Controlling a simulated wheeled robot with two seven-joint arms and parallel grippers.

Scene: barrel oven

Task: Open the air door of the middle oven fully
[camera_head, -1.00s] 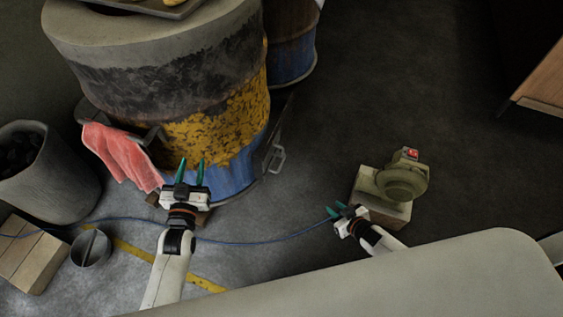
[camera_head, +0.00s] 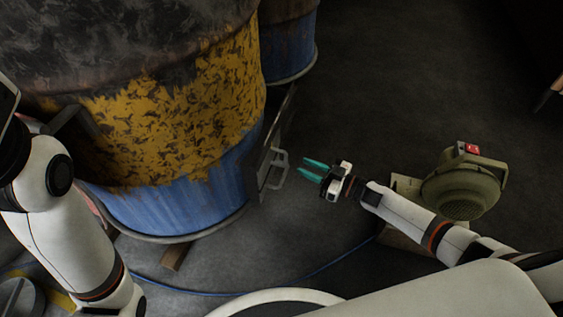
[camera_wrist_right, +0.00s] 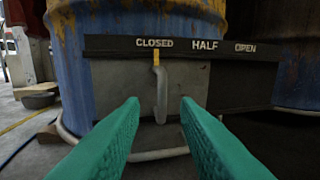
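The middle oven is a blue and yellow barrel (camera_head: 190,130), also in the right wrist view (camera_wrist_right: 70,70). Its air door is a dark metal plate (camera_wrist_right: 115,85) under a black strip (camera_wrist_right: 190,47) lettered CLOSED, HALF, OPEN. The yellow pointer (camera_wrist_right: 156,60) stands under CLOSED. The door's grey bar handle (camera_wrist_right: 161,95) hangs upright; it shows at the barrel's right side in the head view (camera_head: 281,168). My right gripper (camera_head: 308,171) is open and empty, just right of the handle. In the wrist view its green fingers (camera_wrist_right: 161,103) flank the handle without visible contact.
My left arm fills the left edge of the head view. A green blower (camera_head: 462,185) stands on a block behind my right forearm. Another blue barrel (camera_head: 290,45) stands beyond. A blue hose (camera_head: 225,293) crosses the floor.

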